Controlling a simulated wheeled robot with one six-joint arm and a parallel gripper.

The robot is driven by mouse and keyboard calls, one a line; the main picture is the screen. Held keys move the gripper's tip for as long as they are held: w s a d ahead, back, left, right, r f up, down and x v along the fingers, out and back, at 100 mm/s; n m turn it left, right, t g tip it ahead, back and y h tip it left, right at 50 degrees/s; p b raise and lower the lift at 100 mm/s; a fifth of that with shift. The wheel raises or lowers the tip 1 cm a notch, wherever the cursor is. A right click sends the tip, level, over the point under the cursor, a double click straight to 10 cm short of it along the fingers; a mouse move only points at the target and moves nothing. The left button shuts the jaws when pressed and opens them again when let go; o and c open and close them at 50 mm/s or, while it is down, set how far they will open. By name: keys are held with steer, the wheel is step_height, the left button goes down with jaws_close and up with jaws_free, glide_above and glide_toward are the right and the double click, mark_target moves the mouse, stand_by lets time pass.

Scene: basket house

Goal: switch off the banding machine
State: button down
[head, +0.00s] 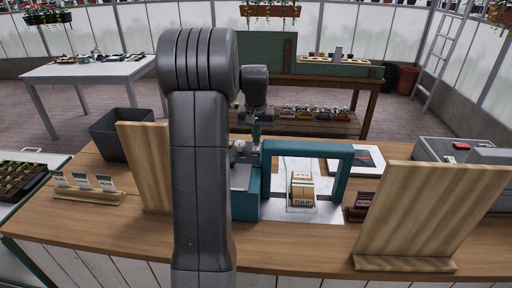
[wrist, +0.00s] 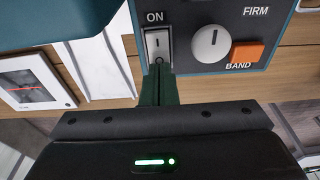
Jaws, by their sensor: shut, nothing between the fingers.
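The teal banding machine (head: 340,182) stands on the wooden counter, with a boxy control side and an arch. In the wrist view its grey panel (wrist: 192,22) has a rocker switch (wrist: 157,45) marked ON above, a white dial (wrist: 210,43) and an orange BAND button (wrist: 248,53). My gripper (wrist: 159,72) is shut and empty, its dark green fingertips at the lower end of the switch. I cannot tell whether they touch it or which side is pressed in. In the head view my gripper (head: 256,137) is above the machine's control side, partly hidden by my arm.
A banded brown packet (head: 302,190) sits under the arch. Wooden boards stand upright left (head: 146,165) and right (head: 430,210) of the machine. A dark bin (head: 121,140) is at the back left, a grey device (head: 448,150) at the right.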

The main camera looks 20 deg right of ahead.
mark_target(256, 145)
steer(key=shift+f+b, duration=0.3)
steer(key=shift+f, duration=0.25)
steer(key=shift+r, duration=0.1)
step_height(256, 145, up, 7)
steer(key=p, duration=0.6)
stand_by(0.3)
steer(key=shift+f, duration=0.2)
step_height(256, 145, down, 7)
steer(key=b, duration=0.6)
steer(key=shift+r, duration=0.15)
steer(key=shift+r, duration=0.1)
